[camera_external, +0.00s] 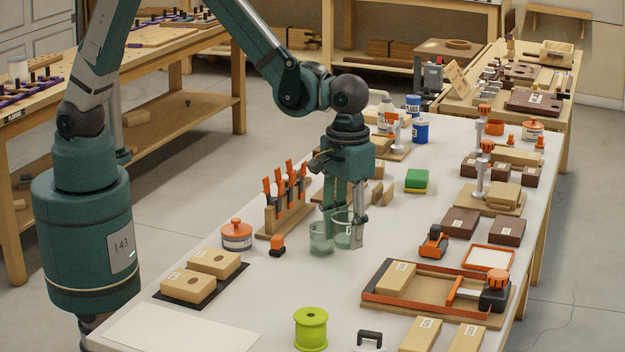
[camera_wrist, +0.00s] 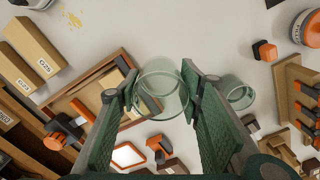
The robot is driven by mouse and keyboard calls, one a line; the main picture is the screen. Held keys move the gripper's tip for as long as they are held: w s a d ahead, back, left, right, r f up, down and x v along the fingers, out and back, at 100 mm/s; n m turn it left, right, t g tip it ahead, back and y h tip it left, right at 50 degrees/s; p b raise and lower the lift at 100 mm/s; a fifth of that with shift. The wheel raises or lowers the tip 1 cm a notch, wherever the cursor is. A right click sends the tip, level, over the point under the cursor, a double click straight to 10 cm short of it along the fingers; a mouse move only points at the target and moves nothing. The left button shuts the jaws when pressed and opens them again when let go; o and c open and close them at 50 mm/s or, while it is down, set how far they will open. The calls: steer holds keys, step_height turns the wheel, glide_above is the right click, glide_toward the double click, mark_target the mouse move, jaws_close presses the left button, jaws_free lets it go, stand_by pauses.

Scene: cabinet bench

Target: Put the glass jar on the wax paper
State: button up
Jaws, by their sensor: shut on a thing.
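My gripper (camera_external: 343,238) points down over the middle of the bench and is shut on a clear greenish glass jar (camera_external: 344,228). In the wrist view, the jar (camera_wrist: 162,92) sits upright between the two fingers (camera_wrist: 160,84). I cannot tell whether its base is clear of the bench. A second, smaller-looking glass vessel (camera_external: 320,241) stands just left of it; it also shows right of the fingers in the wrist view (camera_wrist: 238,93). A flat white sheet (camera_external: 175,331), which looks like the wax paper, lies bare at the near left end of the bench.
Left of the jar are an orange-handled tool rack (camera_external: 285,205), a small orange-black item (camera_external: 278,245), an orange-lidded tin (camera_external: 236,235) and blocks on a dark mat (camera_external: 190,292). A green spool (camera_external: 311,328) stands in front. A wooden tray (camera_external: 437,293) lies to the right.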

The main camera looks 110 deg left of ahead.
steer(key=s+d+m, duration=0.4)
steer(key=s+d, duration=0.6)
steer(key=d, duration=0.4)
steer(key=s+d+m, duration=0.4)
steer(key=s+d, duration=0.6)
steer(key=d, duration=0.4)
steer(key=s+d+m, duration=0.3)
steer(key=s+d, duration=0.4)
steer(key=s, duration=0.4)
steer(key=shift+s+f+m, duration=0.25)
steer(key=shift+m, duration=0.15)
steer(key=shift+f, duration=0.1)
steer(key=b, duration=0.1)
glide_above(143, 331)
steer(key=shift+f, duration=2.8)
steer(key=shift+f+b, duration=0.55)
steer(key=shift+f, duration=1.55)
steer(key=shift+f, duration=0.15)
